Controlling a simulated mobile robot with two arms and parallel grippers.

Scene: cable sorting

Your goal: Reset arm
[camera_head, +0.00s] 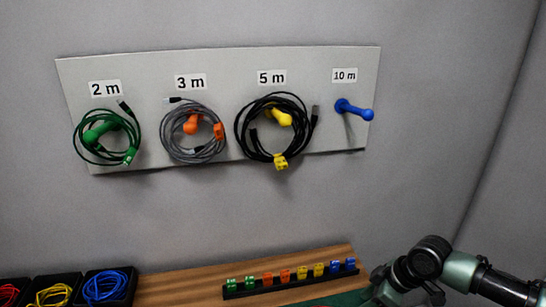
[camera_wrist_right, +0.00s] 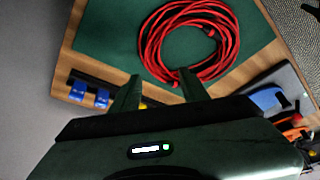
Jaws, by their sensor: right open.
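My right gripper (camera_wrist_right: 160,88) shows in the right wrist view with its two dark fingers apart and nothing between them. A coiled red cable (camera_wrist_right: 153,45) lies on a green mat (camera_wrist_right: 105,50) just beyond the fingertips. Whether the fingers touch it cannot be told. In the head view my right arm (camera_head: 430,262) is folded at the lower right corner, and its gripper tips are not visible there. My left gripper is not in view.
A wall board (camera_head: 225,72) carries green (camera_head: 78,135), grey (camera_head: 165,140) and black (camera_head: 240,130) coiled cables on pegs. The blue 10 m peg (camera_head: 358,111) is bare. A black rack (camera_head: 260,290) holds coloured clips. Cable trays (camera_head: 130,280) stand lower left.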

